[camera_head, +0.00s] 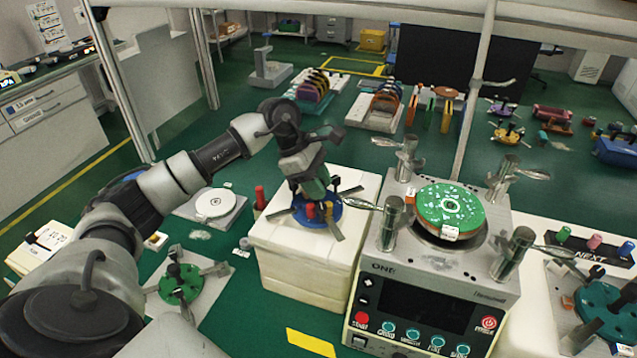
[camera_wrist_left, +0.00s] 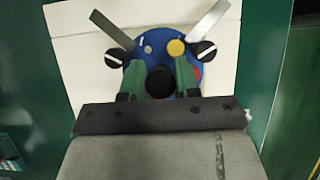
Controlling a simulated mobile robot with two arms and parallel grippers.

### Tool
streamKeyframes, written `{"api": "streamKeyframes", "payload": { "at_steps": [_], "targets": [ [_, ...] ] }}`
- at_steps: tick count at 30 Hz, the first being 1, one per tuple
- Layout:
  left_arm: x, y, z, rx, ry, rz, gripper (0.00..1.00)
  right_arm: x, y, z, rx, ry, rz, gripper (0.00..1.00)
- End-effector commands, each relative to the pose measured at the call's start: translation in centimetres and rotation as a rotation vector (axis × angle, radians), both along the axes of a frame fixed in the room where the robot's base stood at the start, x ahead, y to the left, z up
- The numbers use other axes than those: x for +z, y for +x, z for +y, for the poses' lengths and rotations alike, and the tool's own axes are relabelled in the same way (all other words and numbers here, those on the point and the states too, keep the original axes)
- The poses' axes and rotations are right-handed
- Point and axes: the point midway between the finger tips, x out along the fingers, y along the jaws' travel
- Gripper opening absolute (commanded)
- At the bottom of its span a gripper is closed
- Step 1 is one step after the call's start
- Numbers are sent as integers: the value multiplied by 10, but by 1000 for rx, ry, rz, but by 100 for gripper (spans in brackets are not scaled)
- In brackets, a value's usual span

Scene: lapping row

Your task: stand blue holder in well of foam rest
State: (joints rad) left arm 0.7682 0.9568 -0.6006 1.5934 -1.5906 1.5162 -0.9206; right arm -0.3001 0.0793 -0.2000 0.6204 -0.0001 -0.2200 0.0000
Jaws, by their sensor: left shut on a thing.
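The blue holder (camera_head: 325,219) is a round blue disc with metal arms sticking out and coloured parts on top. It is over the white foam rest (camera_head: 305,262), near the middle of its top. My left gripper (camera_head: 316,197) comes down on it from above and is shut on it. In the left wrist view the green fingertips (camera_wrist_left: 159,80) sit on either side of a black knob in the middle of the blue holder (camera_wrist_left: 148,55). The foam rest (camera_wrist_left: 65,30) shows around it. The well is hidden under the holder, so I cannot tell whether the holder is seated. My right gripper is not in view.
A grey machine (camera_head: 435,275) with upright metal posts and a green disc (camera_head: 450,207) stands close to the right of the foam rest. A green holder (camera_head: 180,284) lies at the left, with a white round plate (camera_head: 215,204) behind it. A red post (camera_head: 260,197) stands at the rest's left.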

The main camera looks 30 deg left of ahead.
Motion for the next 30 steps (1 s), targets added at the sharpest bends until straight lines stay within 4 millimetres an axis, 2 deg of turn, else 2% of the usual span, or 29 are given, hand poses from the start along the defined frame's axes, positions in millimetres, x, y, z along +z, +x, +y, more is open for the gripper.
{"api": "streamKeyframes", "payload": {
  "at_steps": [27, 28, 30],
  "targets": [
    [-22, 0, 0, 1, -1, -2, 0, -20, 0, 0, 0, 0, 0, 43],
    [-21, 0, 0, 1, -1, -2, 34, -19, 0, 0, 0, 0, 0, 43],
    [-21, 0, 0, 1, -1, -2, 44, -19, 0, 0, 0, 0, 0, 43]
  ]
}}
